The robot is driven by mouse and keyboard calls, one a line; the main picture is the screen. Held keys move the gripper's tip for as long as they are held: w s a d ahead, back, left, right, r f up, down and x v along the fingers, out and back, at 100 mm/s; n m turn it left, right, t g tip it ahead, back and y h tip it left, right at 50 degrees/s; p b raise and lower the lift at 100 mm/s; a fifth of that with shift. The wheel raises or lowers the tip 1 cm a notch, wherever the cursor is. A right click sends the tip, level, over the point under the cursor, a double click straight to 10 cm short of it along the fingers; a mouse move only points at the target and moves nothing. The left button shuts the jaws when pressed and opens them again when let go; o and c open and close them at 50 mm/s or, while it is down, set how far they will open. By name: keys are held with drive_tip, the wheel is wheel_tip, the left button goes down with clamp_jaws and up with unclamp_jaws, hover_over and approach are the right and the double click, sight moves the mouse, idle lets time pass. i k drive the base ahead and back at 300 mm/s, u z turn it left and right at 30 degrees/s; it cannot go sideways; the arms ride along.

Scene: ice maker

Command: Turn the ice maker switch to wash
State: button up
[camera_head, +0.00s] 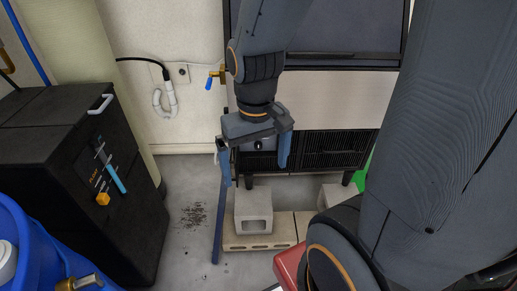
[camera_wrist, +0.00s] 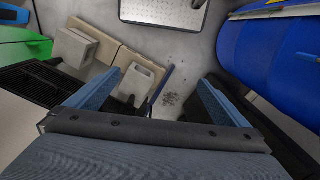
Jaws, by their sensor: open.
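The ice maker (camera_head: 330,97) is the large cream and dark machine at the back centre of the head view, with a black grille (camera_head: 330,150) low on its front. My gripper (camera_head: 255,168) hangs in front of the grille's left end, pointing down. It is open and empty, its two blue fingers wide apart; both also show in the wrist view (camera_wrist: 162,80). I cannot make out the wash switch; part of the machine's lower front is hidden behind my gripper. In the wrist view the grille (camera_wrist: 38,88) is at the left edge.
A black cabinet (camera_head: 90,215) with a blue lever (camera_head: 115,178) and an orange knob (camera_head: 102,199) stands at left. A blue barrel (camera_head: 35,250) is at lower left. Concrete blocks (camera_head: 253,206) lie on the floor below my gripper. Bare floor (camera_head: 190,190) shows between cabinet and blocks.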

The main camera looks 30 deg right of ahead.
sight(257, 145)
drive_tip(key=z, duration=0.05)
drive_tip(key=k, duration=1)
drive_tip(key=z, duration=1.6)
drive_tip(key=i, duration=1.45)
drive_tip(key=u, duration=1.6)
